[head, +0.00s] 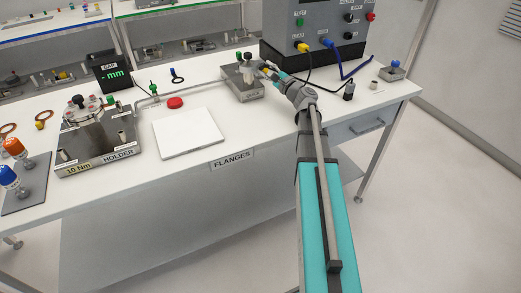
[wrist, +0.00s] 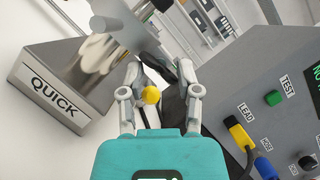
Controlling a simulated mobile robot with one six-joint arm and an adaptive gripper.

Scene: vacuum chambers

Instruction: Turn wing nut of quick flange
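The grey metal fixture labelled QUICK (wrist: 52,100) stands tilted at the left of the wrist view. A shiny metal cylinder (wrist: 95,52) rises from it. In the head view the fixture (head: 244,92) sits at the back of the bench, with upright metal flange parts (head: 247,73) on top. My gripper (wrist: 160,72) is open, its two fingers apart, just right of the flange. A small yellow rounded piece (wrist: 151,95) shows between the fingers; I cannot tell whether they touch it. The wing nut itself is not clearly distinguishable. In the head view my gripper (head: 268,68) partly hides the flange's right side.
A grey control box (head: 315,30) with yellow and blue cables stands close behind and right of my gripper. A white plate (head: 188,133), a red button (head: 175,102) and the torque-labelled holder (head: 95,150) lie to the left. The front bench strip is clear.

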